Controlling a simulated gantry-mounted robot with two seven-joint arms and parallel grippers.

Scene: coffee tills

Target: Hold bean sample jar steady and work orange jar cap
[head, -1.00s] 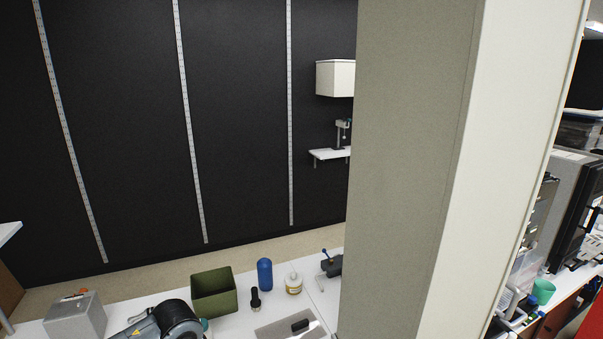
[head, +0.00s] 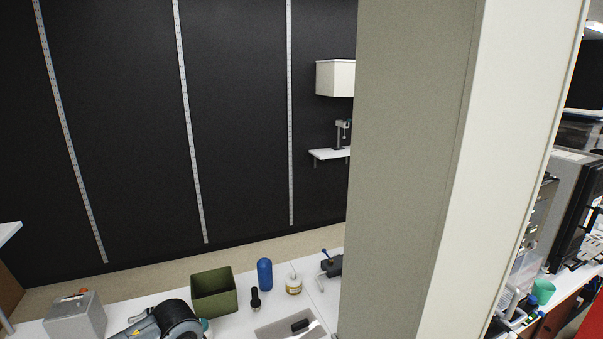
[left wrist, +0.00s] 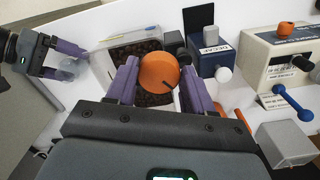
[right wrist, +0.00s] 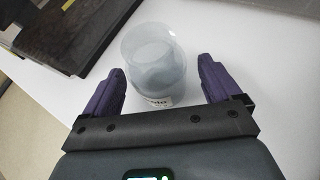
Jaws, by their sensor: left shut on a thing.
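The orange jar cap (left wrist: 159,73) is round with a dark line on it, in the left wrist view. My left gripper (left wrist: 159,80) is shut on it, a purple finger on each side. The bean sample jar (right wrist: 154,62) is a clear, pale cup shape with a small label low on its front, on the white counter in the right wrist view. My right gripper (right wrist: 162,72) is open with the jar between its fingers; a gap shows on the right. It also shows in the left wrist view (left wrist: 66,62), beside the clear jar. Neither gripper shows in the head view.
A box of dark beans (left wrist: 124,59) lies beneath the cap. A block labelled DECAF (left wrist: 212,60) and a pale box with an orange knob (left wrist: 275,65) stand to the right. A dark flat object (right wrist: 75,40) lies left of the jar. A wide post (head: 420,160) blocks the head view.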

